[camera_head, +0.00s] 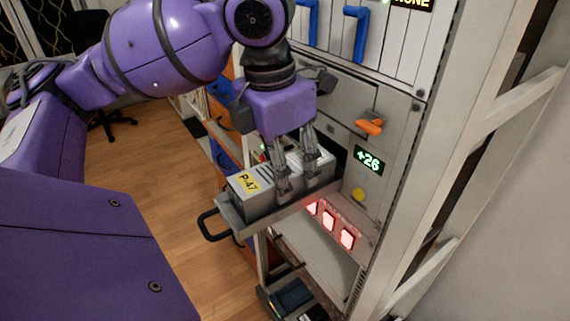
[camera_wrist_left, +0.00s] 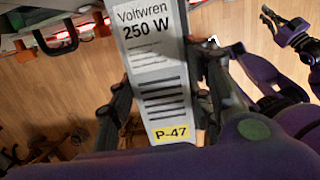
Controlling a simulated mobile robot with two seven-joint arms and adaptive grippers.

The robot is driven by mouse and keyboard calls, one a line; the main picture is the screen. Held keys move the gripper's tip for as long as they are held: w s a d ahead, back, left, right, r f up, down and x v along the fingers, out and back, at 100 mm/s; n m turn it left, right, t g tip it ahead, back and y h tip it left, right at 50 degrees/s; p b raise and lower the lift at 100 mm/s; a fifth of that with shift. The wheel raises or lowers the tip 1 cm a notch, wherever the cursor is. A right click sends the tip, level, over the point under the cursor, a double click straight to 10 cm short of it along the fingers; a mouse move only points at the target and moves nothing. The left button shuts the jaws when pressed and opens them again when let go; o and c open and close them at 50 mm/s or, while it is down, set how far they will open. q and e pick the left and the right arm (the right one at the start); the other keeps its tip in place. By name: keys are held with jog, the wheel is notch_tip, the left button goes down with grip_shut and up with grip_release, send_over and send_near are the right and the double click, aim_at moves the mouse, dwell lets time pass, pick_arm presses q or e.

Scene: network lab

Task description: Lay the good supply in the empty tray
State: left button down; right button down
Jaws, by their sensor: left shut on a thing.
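The supply (camera_head: 262,188) is a grey box with vents and a yellow P-47 label. In the left wrist view the supply (camera_wrist_left: 160,75) reads Voltwren 250 W. My left gripper (camera_head: 298,190) points down and is shut on its sides; the fingers also flank it in the wrist view. The supply lies along the grey tray (camera_head: 240,226), which sticks out of the rack with a black handle at its outer end. I cannot tell whether it rests on the tray floor. My right gripper (camera_wrist_left: 272,22) is away at the upper right of the wrist view, its fingers apart and empty.
The rack panel shows a green +26 display (camera_head: 369,160), a yellow button (camera_head: 359,194), an orange lever (camera_head: 370,126) and red lit squares (camera_head: 329,220). A dark unit (camera_head: 290,296) sits lower down. Open wooden floor (camera_head: 150,180) lies left of the rack.

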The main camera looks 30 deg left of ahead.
pick_arm(q)
jog(key=shift+r, duration=0.15)
pick_arm(e)
jog(key=shift+w+r, duration=0.25)
jog(key=shift+w, duration=0.05)
pick_arm(q)
jog(key=shift+p, duration=0.3)
pick_arm(e)
jog(key=shift+s+d+r, duration=0.1)
jog(key=shift+r, duration=0.05)
dwell(0.3)
pick_arm(q)
jog(key=c, duration=1)
grip_release()
jog(key=shift+o, duration=0.9)
pick_arm(e)
jog(key=shift+w, duration=0.25)
